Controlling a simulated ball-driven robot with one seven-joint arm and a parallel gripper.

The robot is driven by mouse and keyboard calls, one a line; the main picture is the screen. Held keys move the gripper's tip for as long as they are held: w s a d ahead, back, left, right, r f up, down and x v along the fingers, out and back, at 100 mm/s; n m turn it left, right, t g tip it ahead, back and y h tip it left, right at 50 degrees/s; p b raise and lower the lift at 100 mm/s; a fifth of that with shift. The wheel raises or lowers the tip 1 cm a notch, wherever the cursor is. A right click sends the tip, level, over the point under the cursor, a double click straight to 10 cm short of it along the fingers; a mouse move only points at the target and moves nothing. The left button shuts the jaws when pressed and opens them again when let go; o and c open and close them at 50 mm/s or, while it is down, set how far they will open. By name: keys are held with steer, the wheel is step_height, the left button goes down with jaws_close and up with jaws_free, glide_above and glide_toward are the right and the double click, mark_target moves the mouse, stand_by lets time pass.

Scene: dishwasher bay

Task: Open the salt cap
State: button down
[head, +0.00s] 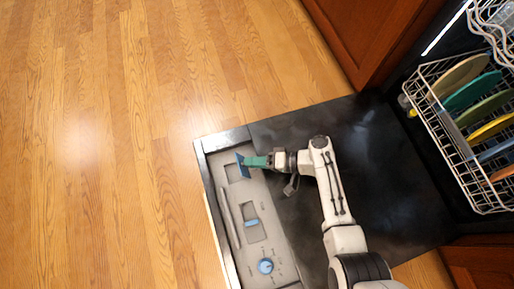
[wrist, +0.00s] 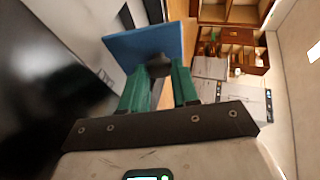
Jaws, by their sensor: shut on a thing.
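A flat blue square lid (head: 242,166), which looks like the salt cap, stands tilted up at a square recess (head: 232,174) in the grey panel on the open dishwasher door. In the wrist view the blue lid (wrist: 140,47) is just beyond my green fingers, with a dark round knob (wrist: 159,66) between the fingertips. My gripper (head: 249,161) is shut on this lid, and it also shows in the wrist view (wrist: 158,72). Whether the lid still touches the panel is hard to tell.
The grey panel (head: 230,214) also has a blue slider (head: 251,223) and a round blue dial (head: 265,266). The black door (head: 380,150) lies flat under my arm. A rack (head: 464,178) with several coloured plates stands at right. Wooden floor (head: 100,150) is clear at left.

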steer(key=shift+s, duration=0.1)
steer(key=c, duration=0.8)
jaws_free()
steer(key=p+v, duration=0.3)
steer(key=v, duration=0.7)
steer(key=shift+d+r, duration=0.1)
steer(key=shift+d, duration=0.3)
